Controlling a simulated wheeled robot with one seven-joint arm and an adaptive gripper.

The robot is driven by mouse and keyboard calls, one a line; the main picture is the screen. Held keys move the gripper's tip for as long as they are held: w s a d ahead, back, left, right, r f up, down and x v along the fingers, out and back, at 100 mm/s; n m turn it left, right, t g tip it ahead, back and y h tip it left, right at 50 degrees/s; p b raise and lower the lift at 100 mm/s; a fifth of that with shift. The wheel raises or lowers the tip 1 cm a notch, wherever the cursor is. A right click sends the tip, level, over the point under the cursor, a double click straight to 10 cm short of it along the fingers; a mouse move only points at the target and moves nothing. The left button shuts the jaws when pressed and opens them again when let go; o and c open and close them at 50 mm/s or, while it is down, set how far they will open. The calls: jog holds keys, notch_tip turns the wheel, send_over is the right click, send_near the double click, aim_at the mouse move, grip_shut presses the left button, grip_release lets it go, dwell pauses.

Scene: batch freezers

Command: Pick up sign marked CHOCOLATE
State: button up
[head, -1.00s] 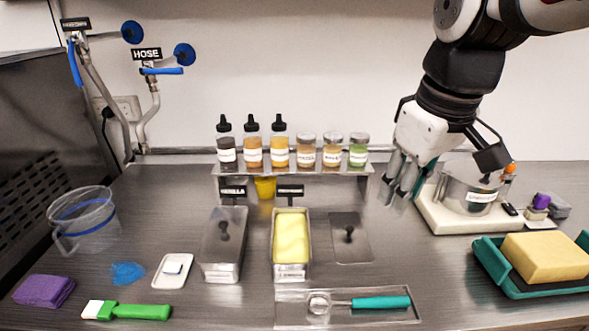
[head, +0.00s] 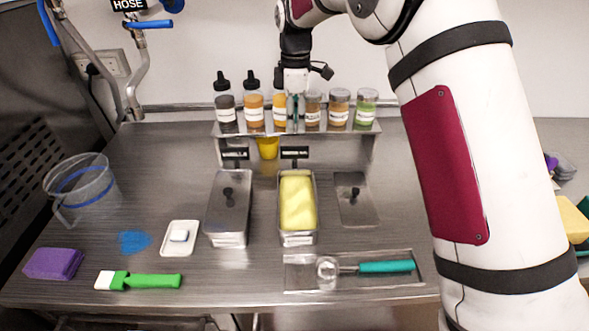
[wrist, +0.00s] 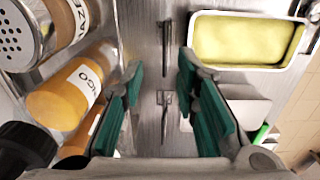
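Two small black signs stand below the bottle shelf in the head view. The left one (head: 235,153) seems to read VANILLA; the right one (head: 295,153) has lettering too small to read. I cannot make out CHOCOLATE on either. My gripper (head: 293,118) points down at the shelf, above the right sign and partly in front of the bottles. In the wrist view my gripper (wrist: 160,66) is open, its teal pads apart with nothing between them. Two thin upright pieces, probably the signs edge-on, show there, one higher (wrist: 165,35) and one lower (wrist: 166,98).
The shelf (head: 225,130) holds several bottles and jars close to my gripper. In front are a lidded steel tub (head: 230,205), a yellow-filled tub (head: 283,234), a flat lid (head: 355,205) and a scoop tray (head: 300,282). My arm hides the right side.

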aim_at(295, 151)
jog(key=f+p, duration=0.1)
jog(key=f, duration=0.3)
jog(key=f+p, duration=0.1)
jog(key=f, duration=0.3)
jog(key=s+f+p, duration=0.1)
jog(key=f, duration=0.3)
jog(key=shift+f, duration=0.65)
jog(key=shift+w+a, duration=0.1)
grip_shut()
